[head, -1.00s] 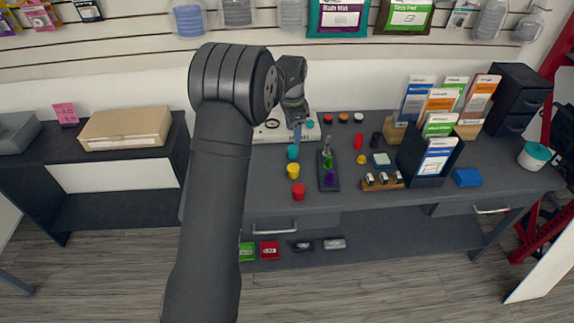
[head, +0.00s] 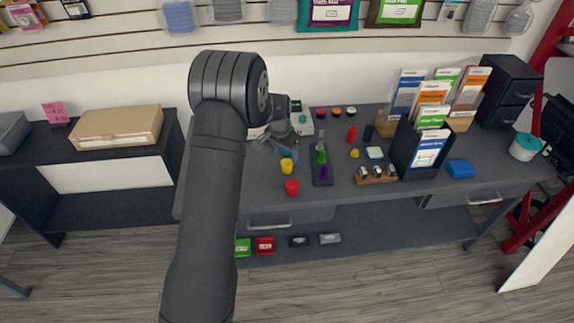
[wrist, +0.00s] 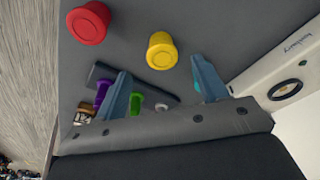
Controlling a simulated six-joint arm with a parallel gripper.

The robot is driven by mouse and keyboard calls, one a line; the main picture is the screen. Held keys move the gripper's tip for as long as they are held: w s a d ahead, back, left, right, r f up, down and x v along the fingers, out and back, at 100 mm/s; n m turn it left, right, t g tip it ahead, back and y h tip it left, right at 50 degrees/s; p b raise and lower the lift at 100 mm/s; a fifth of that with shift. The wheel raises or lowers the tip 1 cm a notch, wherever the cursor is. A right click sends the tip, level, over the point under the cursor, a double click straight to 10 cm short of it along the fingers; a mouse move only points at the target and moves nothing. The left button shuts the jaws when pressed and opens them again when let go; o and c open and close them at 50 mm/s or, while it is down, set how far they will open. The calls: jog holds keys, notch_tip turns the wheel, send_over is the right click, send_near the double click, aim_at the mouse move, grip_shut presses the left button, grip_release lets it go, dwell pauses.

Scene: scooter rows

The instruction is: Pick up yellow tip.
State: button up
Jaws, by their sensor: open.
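The yellow tip (head: 286,167) stands upright on the dark counter, and it also shows in the wrist view (wrist: 162,51). The red tip (head: 292,187) stands in front of it; in the wrist view the red tip (wrist: 89,23) is left of the yellow one. My gripper (head: 284,149) is just behind the yellow tip in the head view. In the wrist view my open gripper (wrist: 161,68) has its two blue-grey fingers apart, with the yellow tip just beyond the gap between them. Nothing is held. The teal tip is mostly hidden by the gripper.
A dark rack (head: 322,168) with green and purple tips stands right of the yellow tip. A wooden holder (head: 376,176) and a black card stand (head: 402,148) are further right. A white device (wrist: 275,70) lies to the right in the wrist view.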

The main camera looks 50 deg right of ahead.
aim_at(287, 162)
jog(key=shift+d+f, duration=0.25)
jog(key=shift+f, duration=0.85)
jog(key=shift+d+f, duration=0.3)
jog(key=shift+f, duration=0.85)
jog(key=shift+d+f, duration=0.25)
jog(key=shift+f, duration=0.85)
jog(key=c, duration=1.1)
